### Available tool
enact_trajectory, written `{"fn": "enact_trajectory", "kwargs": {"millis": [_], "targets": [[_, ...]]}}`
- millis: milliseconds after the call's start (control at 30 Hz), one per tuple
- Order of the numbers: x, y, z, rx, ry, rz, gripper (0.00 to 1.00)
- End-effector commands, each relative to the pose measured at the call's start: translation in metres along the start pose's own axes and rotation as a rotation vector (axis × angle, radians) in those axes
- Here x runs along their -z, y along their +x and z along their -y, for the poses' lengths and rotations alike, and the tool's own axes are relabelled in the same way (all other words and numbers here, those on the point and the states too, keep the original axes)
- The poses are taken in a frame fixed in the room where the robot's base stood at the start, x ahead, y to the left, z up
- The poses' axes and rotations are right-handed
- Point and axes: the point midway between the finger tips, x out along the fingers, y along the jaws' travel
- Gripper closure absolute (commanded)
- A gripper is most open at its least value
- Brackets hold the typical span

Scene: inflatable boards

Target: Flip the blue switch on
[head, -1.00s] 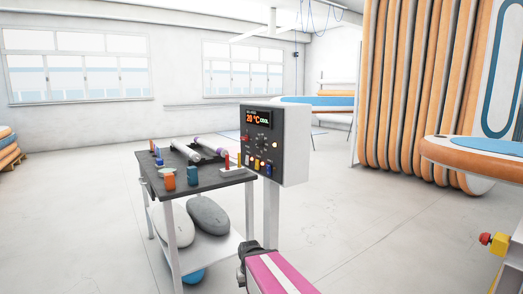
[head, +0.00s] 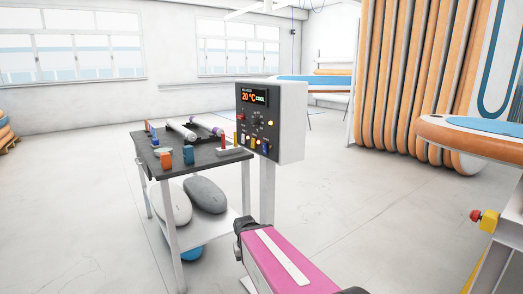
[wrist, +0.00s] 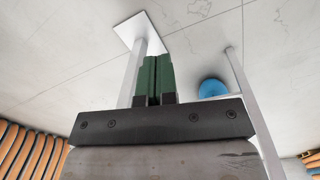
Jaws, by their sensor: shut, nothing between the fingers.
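The blue switch (head: 265,147) is the rightmost in the bottom row on the dark front of a control box (head: 285,125). It is too small to tell which way it is set. The box display reads 20 °C COOL. My gripper (wrist: 153,68) shows in the wrist view with its two green fingers together, holding nothing. Behind the fingers in that view is the post that bears the box. In the head view my pink arm reaches in from the bottom; its dark end is below the box, left of the post, and the fingertips are hidden. The gripper appears apart from the switch.
A cart (head: 195,145) left of the box bears rollers, small bottles and a red-handled tool, with grey stone-like objects on its lower shelf. A blue ball (wrist: 213,88) is near the post (wrist: 138,75). Floor around is open.

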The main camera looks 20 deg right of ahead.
Motion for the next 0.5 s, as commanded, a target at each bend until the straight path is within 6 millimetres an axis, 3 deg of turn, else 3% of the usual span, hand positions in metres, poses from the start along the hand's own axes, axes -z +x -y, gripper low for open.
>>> {"fn": "enact_trajectory", "kwargs": {"millis": [267,500], "targets": [[0.043,-0.041,-0.025,-0.322,-0.136,-0.025,1.0],[0.086,-0.106,-0.042,-0.664,-0.23,-0.061,1.0]]}}
